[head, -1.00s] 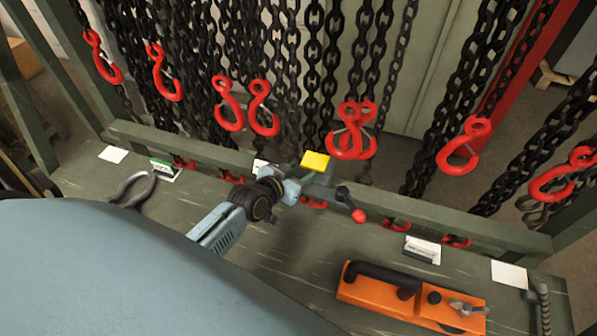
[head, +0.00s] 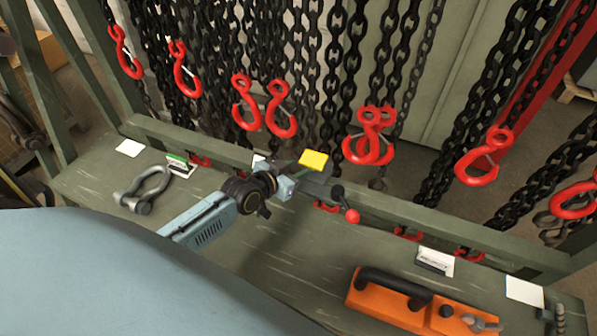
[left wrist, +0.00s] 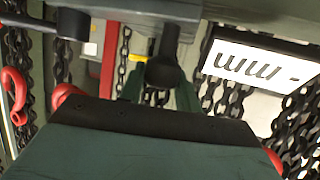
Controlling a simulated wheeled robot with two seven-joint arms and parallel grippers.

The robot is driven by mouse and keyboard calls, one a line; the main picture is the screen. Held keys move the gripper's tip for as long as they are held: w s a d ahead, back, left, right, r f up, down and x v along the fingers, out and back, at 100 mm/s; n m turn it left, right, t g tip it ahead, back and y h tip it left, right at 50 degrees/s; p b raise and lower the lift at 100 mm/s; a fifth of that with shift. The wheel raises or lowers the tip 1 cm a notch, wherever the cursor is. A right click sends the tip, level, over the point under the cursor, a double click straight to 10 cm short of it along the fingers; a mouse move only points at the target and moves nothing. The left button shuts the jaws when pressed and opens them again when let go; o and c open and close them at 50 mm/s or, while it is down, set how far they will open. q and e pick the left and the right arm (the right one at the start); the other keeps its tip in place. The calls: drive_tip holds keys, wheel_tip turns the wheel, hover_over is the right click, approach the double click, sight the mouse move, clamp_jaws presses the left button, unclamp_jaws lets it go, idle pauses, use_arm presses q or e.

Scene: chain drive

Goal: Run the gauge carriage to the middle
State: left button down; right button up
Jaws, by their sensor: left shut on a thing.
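The gauge carriage (head: 317,183) is a small grey block with a yellow top plate (head: 313,160) at the bench's back rail in the head view. A short dark lever with a red ball (head: 352,216) sticks out on its right. My left gripper (head: 287,186) reaches it from the lower left and is shut on it; the fingertips are partly hidden. In the left wrist view, a dark round knob (left wrist: 165,72) shows close ahead, and a white plate (left wrist: 262,66) with upside-down "mm" lettering shows at the upper right. My right gripper is not in view.
Several black chains with red hooks (head: 485,157) hang behind the rail. On the bench are a grey shackle (head: 146,190), an orange tool (head: 400,304), a green-edged card (head: 180,165), a "REJECT" card (head: 436,261) and blank white cards (head: 525,291).

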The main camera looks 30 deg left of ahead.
use_arm(q)
drive_tip(key=shift+a, duration=0.1)
drive_tip(key=c, duration=1)
unclamp_jaws()
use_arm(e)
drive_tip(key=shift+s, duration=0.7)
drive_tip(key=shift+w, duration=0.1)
use_arm(q)
drive_tip(key=shift+s+r, duration=0.1)
drive_tip(key=shift+s, duration=0.2)
drive_tip(key=p+v, duration=0.2)
drive_tip(key=v, duration=1)
drive_tip(key=shift+s+r+p, duration=0.2)
drive_tip(key=shift+s+p, duration=0.1)
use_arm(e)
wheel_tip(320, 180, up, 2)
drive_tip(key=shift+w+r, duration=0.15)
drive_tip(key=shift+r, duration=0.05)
use_arm(q)
drive_tip(key=shift+a, duration=0.1)
